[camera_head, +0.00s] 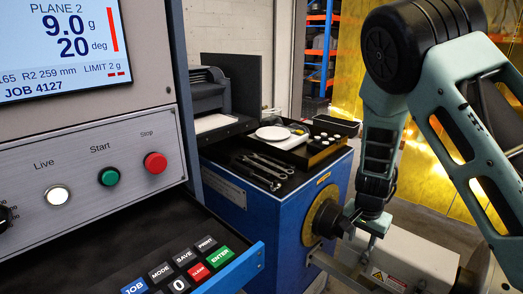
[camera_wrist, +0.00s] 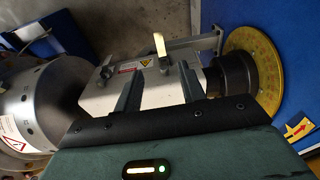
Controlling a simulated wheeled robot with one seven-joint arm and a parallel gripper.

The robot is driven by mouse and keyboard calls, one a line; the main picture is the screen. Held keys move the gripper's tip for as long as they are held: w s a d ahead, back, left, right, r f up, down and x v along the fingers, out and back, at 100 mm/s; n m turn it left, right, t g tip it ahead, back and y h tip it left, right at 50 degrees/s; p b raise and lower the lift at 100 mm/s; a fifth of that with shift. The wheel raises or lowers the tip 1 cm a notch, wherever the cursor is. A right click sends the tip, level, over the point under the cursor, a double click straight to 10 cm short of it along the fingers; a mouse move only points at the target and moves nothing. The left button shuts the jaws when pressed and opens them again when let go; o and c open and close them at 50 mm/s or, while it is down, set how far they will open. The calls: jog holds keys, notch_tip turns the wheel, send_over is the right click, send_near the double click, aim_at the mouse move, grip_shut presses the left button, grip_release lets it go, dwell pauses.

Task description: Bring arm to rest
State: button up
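My arm comes down from the upper right in the head view, and my gripper (camera_head: 356,222) hangs low in front of the yellow graduated disc (camera_head: 319,222) of the balancing machine. In the wrist view my gripper (camera_wrist: 157,72) has its two dark fingers apart, with nothing seen between them. Below them is a pale housing (camera_wrist: 110,92) with warning labels. I cannot tell whether the fingers touch the housing. The yellow disc also shows at right in the wrist view (camera_wrist: 254,66).
The control panel (camera_head: 100,140) and its keypad drawer (camera_head: 190,265) stand close at left. A blue cabinet (camera_head: 270,215) bears wrenches (camera_head: 262,168), a white dish (camera_head: 273,133) and small white pieces. A yellow curtain (camera_head: 430,160) hangs behind my arm. A large grey rotor (camera_wrist: 35,105) lies at left.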

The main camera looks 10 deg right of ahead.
jog(key=s+a+r+n+y, duration=0.1)
jog(key=s+a+r+n, duration=0.25)
jog(key=a, duration=0.25)
jog(key=s+a+r+n+g+y, duration=0.1)
jog(key=s+a+r+n, duration=0.1)
jog(key=s+a+r, duration=0.3)
jog(key=s+a+r+n+y, duration=0.1)
jog(key=s+a+r+n, duration=0.25)
jog(key=a, duration=0.45)
jog(key=s+a+r+n, duration=0.1)
jog(key=s+r+n, duration=0.1)
jog(key=s+n, duration=0.2)
jog(key=s+a+r+n+h, duration=0.1)
jog(key=s+r+n, duration=0.2)
jog(key=s, duration=0.8)
jog(key=shift+r+n, duration=0.3)
jog(key=shift+n, duration=0.7)
jog(key=shift+a, duration=0.15)
